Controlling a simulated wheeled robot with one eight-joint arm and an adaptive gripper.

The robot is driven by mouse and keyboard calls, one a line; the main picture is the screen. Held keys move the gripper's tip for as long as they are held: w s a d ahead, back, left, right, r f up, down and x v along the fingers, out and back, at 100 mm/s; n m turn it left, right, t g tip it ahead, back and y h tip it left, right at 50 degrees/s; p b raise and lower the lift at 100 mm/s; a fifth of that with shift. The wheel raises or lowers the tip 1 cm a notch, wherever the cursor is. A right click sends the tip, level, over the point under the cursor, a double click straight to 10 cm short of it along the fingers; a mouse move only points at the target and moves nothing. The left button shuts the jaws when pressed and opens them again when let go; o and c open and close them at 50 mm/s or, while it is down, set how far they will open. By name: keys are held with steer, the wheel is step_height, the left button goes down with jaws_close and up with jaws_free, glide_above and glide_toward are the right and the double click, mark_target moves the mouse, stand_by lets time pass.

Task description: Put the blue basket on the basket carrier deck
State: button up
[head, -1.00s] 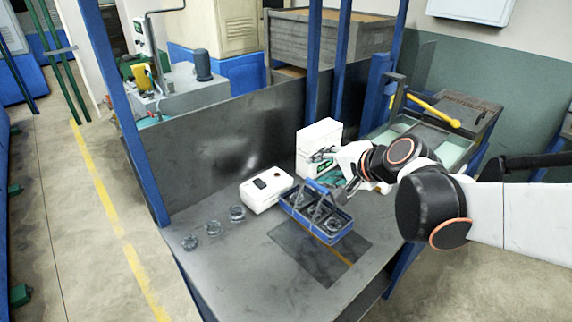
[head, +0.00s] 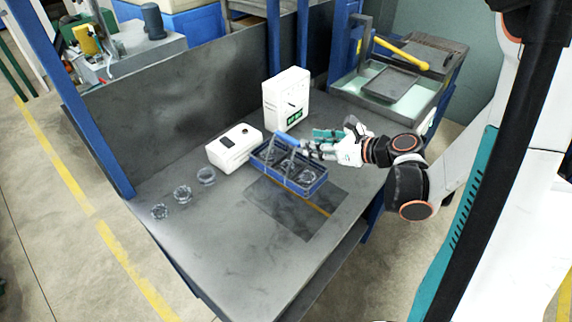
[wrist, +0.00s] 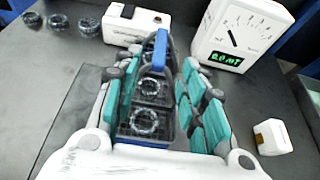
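The blue basket (head: 306,187) stands upright on the grey workbench, with ring parts inside and a raised blue handle (head: 287,139). In the wrist view the basket's handle (wrist: 160,50) runs between my finger pads, with rings visible below. My gripper (head: 312,148) is at the right end of the handle; in the wrist view its teal-padded fingers (wrist: 165,100) are spread, with gaps to the handle. A dark flat tray (head: 391,84) sits over a pale green tank at the back right, beside a yellow lever; I cannot tell whether it is the carrier deck.
A white box with a black-topped panel (head: 234,148) stands just left of the basket. A white gauge with a green display (head: 286,98) stands behind it. Three loose rings, one of them here (head: 182,194), lie at the left. A dark mat (head: 290,212) and clear bench lie in front.

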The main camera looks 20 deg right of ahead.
mark_target(292, 139)
steer(key=b+x, duration=0.2)
steer(key=x, duration=0.9)
steer(key=shift+w+f, duration=0.1)
steer(key=shift+w, duration=0.1)
steer(key=shift+c, duration=0.3)
jaws_close()
